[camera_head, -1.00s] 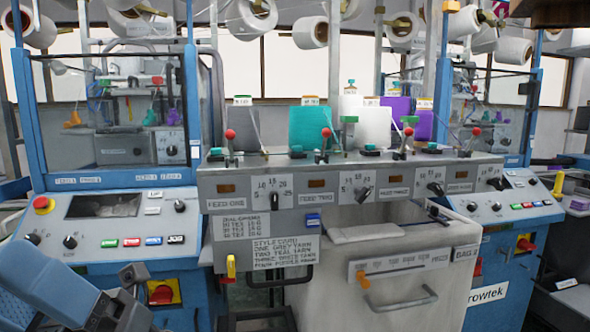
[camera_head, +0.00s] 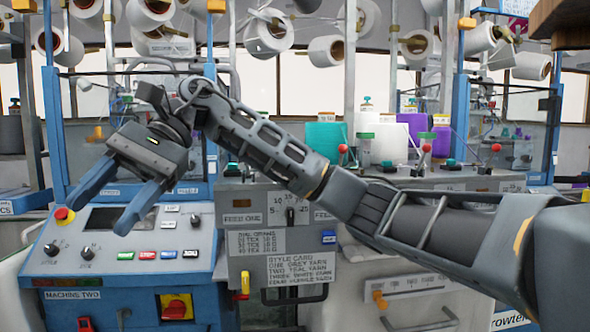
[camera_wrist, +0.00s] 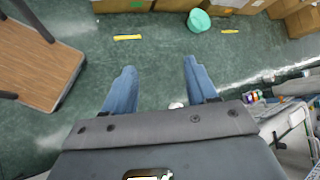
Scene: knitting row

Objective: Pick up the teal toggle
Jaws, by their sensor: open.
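Several small teal toggles stand along the top edge of the grey feed panel in the head view: one at the left end (camera_head: 232,170), one toward the right (camera_head: 451,164), others partly hidden behind my arm. I cannot tell which one is meant. My gripper (camera_head: 98,218) is open and empty, in front of the left machine's blue console, left of and lower than the leftmost toggle. In the wrist view my gripper's blue fingers (camera_wrist: 159,68) are spread over bare floor. No toggle shows in that view.
The blue console (camera_head: 200,262) and the grey feed panel (camera_head: 262,240) are close by. Red-ball levers (camera_head: 343,149) and yarn cones (camera_head: 326,133) rise near the toggles. The wrist view shows a wooden table (camera_wrist: 35,60), a teal bucket (camera_wrist: 199,20) and boxes (camera_wrist: 285,18).

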